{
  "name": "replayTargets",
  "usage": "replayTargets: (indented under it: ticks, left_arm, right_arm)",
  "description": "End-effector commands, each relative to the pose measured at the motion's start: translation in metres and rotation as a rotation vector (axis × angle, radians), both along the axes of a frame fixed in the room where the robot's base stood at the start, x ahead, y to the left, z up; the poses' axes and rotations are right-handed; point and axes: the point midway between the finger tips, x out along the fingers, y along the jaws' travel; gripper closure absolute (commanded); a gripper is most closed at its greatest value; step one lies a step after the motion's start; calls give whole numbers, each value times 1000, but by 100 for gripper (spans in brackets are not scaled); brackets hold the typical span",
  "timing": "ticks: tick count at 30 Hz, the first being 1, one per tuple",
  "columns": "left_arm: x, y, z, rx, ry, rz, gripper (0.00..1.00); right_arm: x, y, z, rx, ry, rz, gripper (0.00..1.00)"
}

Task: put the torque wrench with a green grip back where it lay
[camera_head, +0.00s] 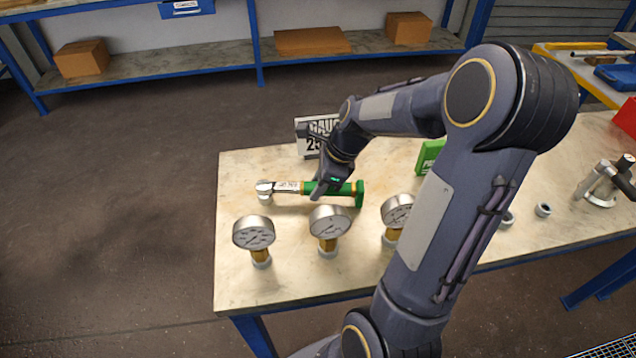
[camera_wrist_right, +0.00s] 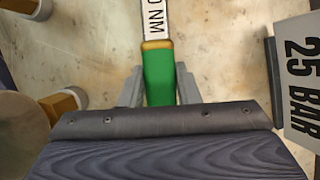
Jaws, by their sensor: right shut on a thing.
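The torque wrench with a green grip (camera_head: 311,188) is at the left part of the table, its silver head pointing left and its green end to the right. My right gripper (camera_head: 318,190) is shut on the wrench at its green grip. In the right wrist view the green grip (camera_wrist_right: 159,78) sits between the two fingers of the gripper (camera_wrist_right: 159,90). The white scale section with black letters runs away from it. Whether the wrench touches the table cannot be told. My left gripper is not in view.
Three pressure gauges (camera_head: 254,233) (camera_head: 329,222) (camera_head: 397,211) stand in a row in front of the wrench. A sign (camera_head: 312,128) reading 25 BAR in the wrist view (camera_wrist_right: 301,82) stands behind. A green box (camera_head: 429,156) is to the right. The table's left edge is bare.

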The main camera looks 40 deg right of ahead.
Motion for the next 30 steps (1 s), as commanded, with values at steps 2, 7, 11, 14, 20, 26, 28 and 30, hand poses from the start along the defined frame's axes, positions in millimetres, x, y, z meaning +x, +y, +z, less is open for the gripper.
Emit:
replayTargets:
  ticks: [2, 7, 11, 14, 20, 26, 28, 30]
  left_arm:
    - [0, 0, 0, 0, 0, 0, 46]
    - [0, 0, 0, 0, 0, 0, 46]
    - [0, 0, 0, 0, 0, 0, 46]
    - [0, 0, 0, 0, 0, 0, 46]
    - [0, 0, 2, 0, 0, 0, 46]
    - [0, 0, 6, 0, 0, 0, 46]
    - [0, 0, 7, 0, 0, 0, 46]
    - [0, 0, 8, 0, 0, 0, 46]
  right_arm:
    - [1, 0, 0, 0, -2, -1, 67]
    - [0, 0, 0, 0, -2, 1, 46]
    - [0, 0, 0, -1, -1, 1, 46]
    - [0, 0, -1, 0, 1, 0, 46]
    - [-4, -5, 16, -2, -4, -1, 46]
    - [-13, -16, 49, -3, -4, -1, 46]
    - [-15, -19, 58, -2, -4, -1, 46]
    - [-17, -21, 64, -1, -3, 0, 46]
